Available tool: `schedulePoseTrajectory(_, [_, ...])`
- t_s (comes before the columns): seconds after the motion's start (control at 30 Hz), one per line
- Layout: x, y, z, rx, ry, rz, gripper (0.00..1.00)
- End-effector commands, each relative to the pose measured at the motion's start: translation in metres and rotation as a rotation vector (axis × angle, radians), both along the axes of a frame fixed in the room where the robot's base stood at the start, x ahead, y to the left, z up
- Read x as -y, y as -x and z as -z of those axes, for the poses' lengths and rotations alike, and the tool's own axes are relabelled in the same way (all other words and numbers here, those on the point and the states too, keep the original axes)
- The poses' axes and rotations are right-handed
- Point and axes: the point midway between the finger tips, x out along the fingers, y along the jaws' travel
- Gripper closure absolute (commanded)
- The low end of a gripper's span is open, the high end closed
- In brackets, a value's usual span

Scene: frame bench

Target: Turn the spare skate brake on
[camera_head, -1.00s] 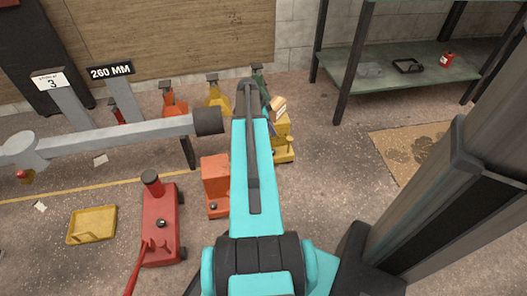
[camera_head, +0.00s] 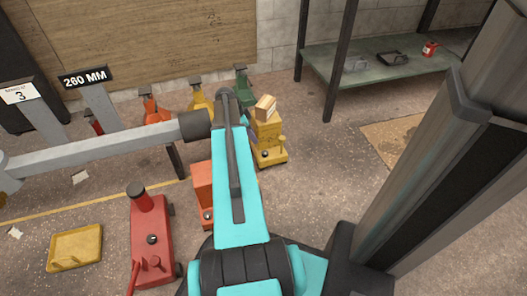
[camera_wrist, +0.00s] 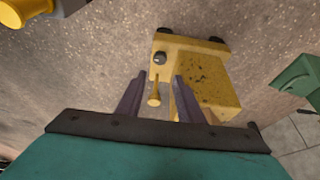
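A yellow skate (camera_head: 268,130) stands on the floor just right of my arm, with a wooden block (camera_head: 265,108) on top. It also shows in the wrist view (camera_wrist: 208,80), with a black knob (camera_wrist: 160,58) and a short yellow lever (camera_wrist: 154,97) with a round end. The lever also shows in the head view (camera_head: 282,143). My gripper (camera_wrist: 159,78) is open, its two purple fingers well apart. The lever appears between the fingers; contact cannot be told. My arm mostly hides the gripper in the head view. No label marks which skate is the spare.
A red jack-like unit (camera_head: 151,240), an orange block (camera_head: 202,190) and a yellow tray (camera_head: 75,248) stand at left. A grey beam (camera_head: 100,147) crosses left of my arm. Red, orange, yellow and green stands line the wall. A green shelf (camera_head: 375,68) is at back right.

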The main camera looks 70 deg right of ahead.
Motion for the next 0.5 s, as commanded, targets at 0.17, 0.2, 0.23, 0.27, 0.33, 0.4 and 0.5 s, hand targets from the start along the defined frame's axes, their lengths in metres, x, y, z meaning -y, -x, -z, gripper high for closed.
schedulePoseTrajectory(0.17, [0.002,0.003,0.010,-0.001,-0.001,0.001,0.66])
schedulePoseTrajectory(0.2, [0.003,0.004,0.013,-0.001,-0.001,0.002,0.66])
schedulePoseTrajectory(0.23, [0.004,0.005,0.016,-0.001,-0.001,0.002,0.66])
schedulePoseTrajectory(0.27, [0.005,0.006,0.019,-0.001,-0.001,0.002,0.66])
schedulePoseTrajectory(0.33, [0.007,0.009,0.027,0.000,0.000,0.001,0.66])
schedulePoseTrajectory(0.4, [0.010,0.011,0.036,0.000,0.000,0.001,0.66])
schedulePoseTrajectory(0.5, [0.013,0.016,0.050,-0.001,-0.001,0.002,0.66])
